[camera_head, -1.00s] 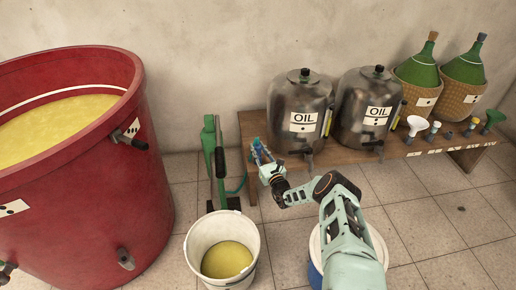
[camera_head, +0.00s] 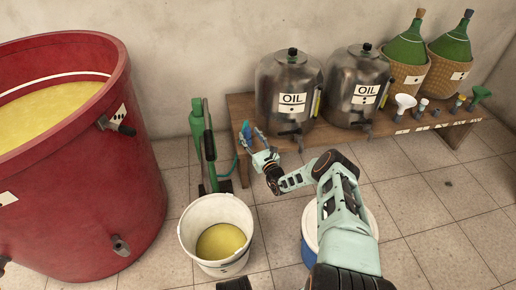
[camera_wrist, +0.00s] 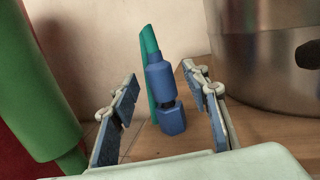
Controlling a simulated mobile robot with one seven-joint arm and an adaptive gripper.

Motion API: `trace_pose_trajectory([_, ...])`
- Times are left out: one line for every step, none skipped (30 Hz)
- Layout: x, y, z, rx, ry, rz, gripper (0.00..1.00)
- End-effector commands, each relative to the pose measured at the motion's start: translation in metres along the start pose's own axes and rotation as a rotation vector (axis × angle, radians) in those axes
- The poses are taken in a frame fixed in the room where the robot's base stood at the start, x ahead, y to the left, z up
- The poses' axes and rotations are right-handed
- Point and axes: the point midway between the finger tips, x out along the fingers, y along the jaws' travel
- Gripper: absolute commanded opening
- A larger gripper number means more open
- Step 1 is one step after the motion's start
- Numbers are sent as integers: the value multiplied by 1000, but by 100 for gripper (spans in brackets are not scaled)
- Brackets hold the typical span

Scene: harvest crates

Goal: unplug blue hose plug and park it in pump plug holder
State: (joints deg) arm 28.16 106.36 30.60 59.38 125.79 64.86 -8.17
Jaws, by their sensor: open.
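The blue hose plug (camera_wrist: 160,75) stands upright above the wooden bench in the wrist view, with a dark gap above its lower blue part. A teal hose (camera_wrist: 147,45) rises behind it. My gripper (camera_wrist: 164,97) is open, one finger on each side of the plug and apart from it. In the head view my gripper (camera_head: 256,146) is at the bench's left end, near the blue plug (camera_head: 246,132). The green pump (camera_head: 199,135) stands on the floor left of the bench; it also looms at left in the wrist view (camera_wrist: 38,90). I cannot make out its plug holder.
Two steel oil tanks (camera_head: 289,82) stand on the bench (camera_head: 338,135), one close right of my gripper. A white bucket (camera_head: 190,236) of yellow liquid is on the floor in front. A large red vat (camera_head: 125,190) is at left. Funnels and wicker bottles are at right.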

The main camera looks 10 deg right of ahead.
Motion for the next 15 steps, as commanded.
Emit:
trace_pose_trajectory([-9,-1,0,4,1,-2,43])
trace_pose_trajectory([-14,-2,0,3,2,-3,43])
trace_pose_trajectory([-21,-2,0,3,2,-3,43])
trace_pose_trajectory([-26,-2,0,4,1,-3,43])
trace_pose_trajectory([-31,-1,0,3,0,-2,43])
trace_pose_trajectory([-38,-2,0,3,1,-2,43])
trace_pose_trajectory([-44,-1,0,3,1,-2,43])
trace_pose_trajectory([-50,-1,0,2,1,-2,43])
trace_pose_trajectory([-56,-2,0,2,1,-3,43])
trace_pose_trajectory([-61,-1,0,3,1,-2,43])
trace_pose_trajectory([-66,-1,0,3,0,-2,43])
trace_pose_trajectory([-72,-1,0,2,1,-2,43])
trace_pose_trajectory([-76,-1,0,1,0,-1,43])
trace_pose_trajectory([-79,0,0,2,0,-1,43])
trace_pose_trajectory([-83,-1,0,2,-1,-2,43])
